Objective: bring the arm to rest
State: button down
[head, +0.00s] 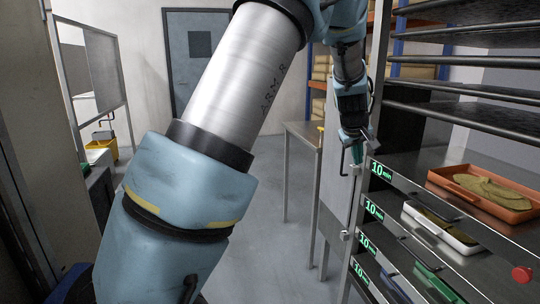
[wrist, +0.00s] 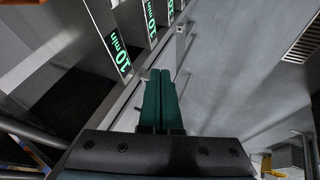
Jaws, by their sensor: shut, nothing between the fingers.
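My gripper (head: 358,155) is beside the left edge of the rack, close to the top "10 min" label. In the wrist view its two teal fingers (wrist: 161,98) lie side by side, shut with nothing between them. The fingers point down along the rack's front edge, with floor beyond them. I cannot tell from these views whether they touch the rack. My arm (head: 240,95) crosses the middle of the head view and bends at the top right toward the rack.
The rack (head: 455,205) at right has sliding shelves with "10 min" labels. An orange tray (head: 510,213) and a white tray (head: 465,247) hold flat brownish pieces. A metal table (head: 303,133) stands behind. A yellow bucket (head: 103,150) is far left. Grey floor (head: 250,240) is open between.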

jog(key=s+a+f+g+y, duration=0.1)
jog(key=s+a+f, duration=0.15)
jog(key=a, duration=0.95)
jog(key=s+a+f+g+y, duration=0.1)
jog(key=s+a, duration=0.2)
jog(key=a, duration=0.9)
jog(key=s+a+f+m+g+y, duration=0.1)
jog(key=s+a+f+m+y, duration=0.1)
jog(key=s+a, duration=1.1)
jog(key=shift+s+a+f+g, duration=0.3)
jog(key=shift+s+f+g, duration=0.1)
jog(key=shift+s+f, duration=0.25)
